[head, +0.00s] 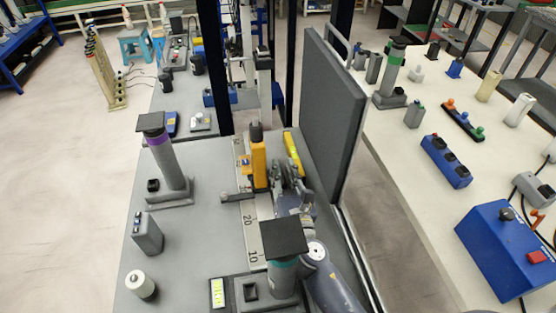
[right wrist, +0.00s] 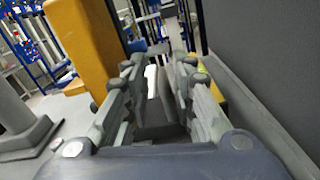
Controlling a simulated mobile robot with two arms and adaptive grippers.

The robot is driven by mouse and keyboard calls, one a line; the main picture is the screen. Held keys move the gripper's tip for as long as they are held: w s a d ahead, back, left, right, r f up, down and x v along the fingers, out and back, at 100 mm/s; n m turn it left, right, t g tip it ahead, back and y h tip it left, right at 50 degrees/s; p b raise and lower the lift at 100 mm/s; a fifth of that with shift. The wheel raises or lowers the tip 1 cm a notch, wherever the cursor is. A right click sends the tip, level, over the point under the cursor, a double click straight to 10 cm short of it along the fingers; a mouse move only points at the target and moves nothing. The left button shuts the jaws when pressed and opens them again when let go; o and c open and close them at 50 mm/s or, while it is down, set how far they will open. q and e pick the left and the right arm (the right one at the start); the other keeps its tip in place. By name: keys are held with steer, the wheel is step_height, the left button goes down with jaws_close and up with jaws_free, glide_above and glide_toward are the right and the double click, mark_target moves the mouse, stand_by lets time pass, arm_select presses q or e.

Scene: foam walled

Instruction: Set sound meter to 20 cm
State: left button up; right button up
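The sound meter (head: 258,165) is a yellow upright body with a dark tip, standing beside a pale ruler scale (head: 250,238) on the grey bench. A grey bar (head: 237,197) sticks out left from its foot across the scale, farther from me than the printed 20. The printed 10 is nearer me. My right gripper (head: 283,178) is low, close to the right of the meter. In the right wrist view its fingers (right wrist: 162,72) are apart, with a grey piece (right wrist: 158,115) visible between them. The yellow body (right wrist: 88,45) stands left of the fingers. My left gripper does not show.
A dark foam panel (head: 332,115) rises close to the gripper's right. A purple-banded post (head: 166,155) and a grey box (head: 147,233) stand left. A teal-banded post (head: 284,265) stands in front. A yellow item (head: 293,153) lies behind the gripper.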

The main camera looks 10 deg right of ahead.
mark_target(279, 160)
steer(key=w, duration=0.5)
steer(key=w+f, duration=0.1)
steer(key=w, duration=0.1)
steer(key=shift+w, duration=0.25)
jaws_close()
